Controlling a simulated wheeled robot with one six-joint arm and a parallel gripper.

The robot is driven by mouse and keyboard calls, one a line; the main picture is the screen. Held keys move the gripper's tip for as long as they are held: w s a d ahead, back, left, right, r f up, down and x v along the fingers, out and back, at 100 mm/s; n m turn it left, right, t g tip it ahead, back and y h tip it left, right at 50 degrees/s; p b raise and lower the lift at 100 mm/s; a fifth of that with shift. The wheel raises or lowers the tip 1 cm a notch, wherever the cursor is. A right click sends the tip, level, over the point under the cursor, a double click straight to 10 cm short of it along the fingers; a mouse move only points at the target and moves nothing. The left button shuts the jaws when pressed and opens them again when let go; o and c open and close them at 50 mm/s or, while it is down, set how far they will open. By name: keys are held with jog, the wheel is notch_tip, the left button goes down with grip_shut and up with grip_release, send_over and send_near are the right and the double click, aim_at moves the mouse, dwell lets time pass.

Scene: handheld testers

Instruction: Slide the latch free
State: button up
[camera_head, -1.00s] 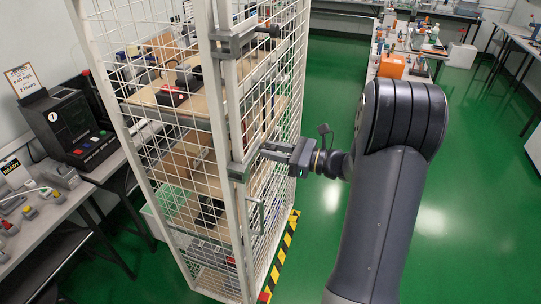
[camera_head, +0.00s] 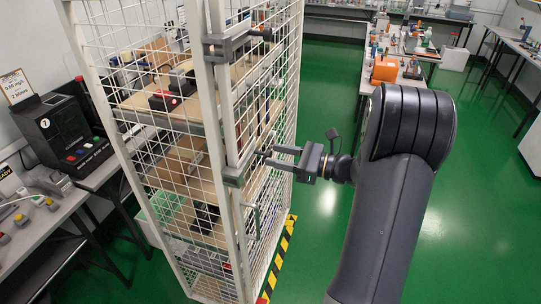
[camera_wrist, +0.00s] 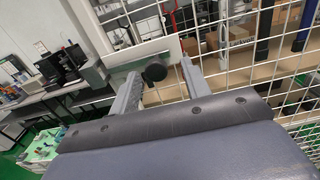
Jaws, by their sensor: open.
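A tall white wire-mesh cage (camera_head: 221,130) carries two grey sliding latches on its front corner post. The upper latch (camera_head: 228,46) has a dark knob at its right end. The lower latch (camera_head: 234,176) is partly hidden near the fingertips. My gripper (camera_head: 270,156) is open and empty, to the right of the lower latch, fingers pointing at it. In the wrist view, a grey latch plate (camera_wrist: 138,55) with a round black knob (camera_wrist: 155,72) shows between my gripper's two spread fingertips (camera_wrist: 160,73). I cannot tell how far the tips are from the knob.
Shelves inside the cage hold boxes and a red-and-black device (camera_head: 166,99). A bench at the left carries a dark machine (camera_head: 68,132). Yellow-black tape (camera_head: 281,254) edges the cage's floor. Green floor (camera_head: 330,90) is clear to the right.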

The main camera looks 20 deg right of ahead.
aim_at(267, 155)
jog(key=b+v, duration=0.1)
jog(key=v, duration=0.7)
jog(key=shift+a, duration=0.1)
jog(key=p+x, duration=0.2)
jog(key=x, duration=0.9)
jog(key=shift+a, duration=0.1)
jog(key=shift+s+a, duration=0.25)
jog(key=shift+s, duration=0.35)
